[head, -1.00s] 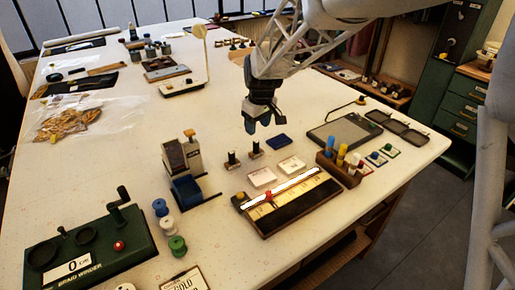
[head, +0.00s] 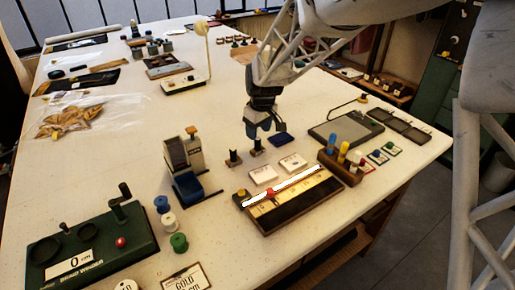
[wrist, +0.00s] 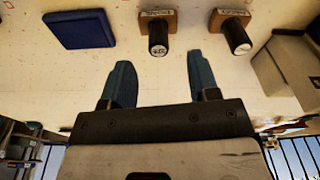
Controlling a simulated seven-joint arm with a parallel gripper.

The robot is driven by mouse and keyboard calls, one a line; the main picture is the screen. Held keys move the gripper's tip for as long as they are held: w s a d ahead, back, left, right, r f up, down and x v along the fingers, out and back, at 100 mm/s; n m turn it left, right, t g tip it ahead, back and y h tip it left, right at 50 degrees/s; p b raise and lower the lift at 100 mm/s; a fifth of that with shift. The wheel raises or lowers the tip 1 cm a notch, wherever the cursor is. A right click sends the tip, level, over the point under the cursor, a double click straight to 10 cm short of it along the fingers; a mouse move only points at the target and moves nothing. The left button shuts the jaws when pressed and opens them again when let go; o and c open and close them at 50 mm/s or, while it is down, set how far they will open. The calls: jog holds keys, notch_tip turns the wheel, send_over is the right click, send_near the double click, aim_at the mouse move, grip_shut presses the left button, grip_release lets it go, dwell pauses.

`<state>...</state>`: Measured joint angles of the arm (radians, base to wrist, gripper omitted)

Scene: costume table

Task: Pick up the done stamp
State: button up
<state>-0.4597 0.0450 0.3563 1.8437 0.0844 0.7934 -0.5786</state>
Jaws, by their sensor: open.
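Two small stamps with dark upright handles and wooden bases stand side by side on the white table. In the wrist view, the left stamp (wrist: 158,36) is lined up between my fingers; its small label is upside down and blurred but seems to read DONE. In the head view it is the right-hand stamp (head: 257,148), just below my fingertips. The other stamp (wrist: 235,36) is to the right in the wrist view, outside my fingers, and to the left in the head view (head: 234,158). My gripper (head: 265,132) is open and empty, pointing down; its fingers (wrist: 161,78) show apart.
A dark blue pad (head: 281,139) lies close beside the stamp, on the right. White cards (head: 263,174) and a ruler board (head: 290,205) lie in front. A grey and blue device (head: 185,160) stands to the left.

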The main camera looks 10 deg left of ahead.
aim_at(258, 138)
jog(key=shift+w+a+f, duration=0.1)
jog(key=shift+w+f, duration=0.05)
jog(key=shift+f, duration=1)
jog(key=shift+w+a+f, duration=0.1)
jog(key=shift+f, duration=1.05)
jog(key=c, duration=1)
jog(key=shift+r, duration=0.15)
jog(key=shift+r, duration=1.4)
jog(key=shift+s+d+r, duration=0.1)
jog(key=shift+s+r, duration=0.1)
jog(key=shift+r, duration=0.1)
jog(key=s+d, duration=0.2)
jog(key=s, duration=0.2)
jog(key=s+d+r, duration=0.1)
jog(key=s+d, duration=0.1)
jog(key=s, duration=0.3)
jog(key=s+d, duration=0.3)
jog(key=s, duration=0.2)
jog(key=shift+r, duration=0.2)
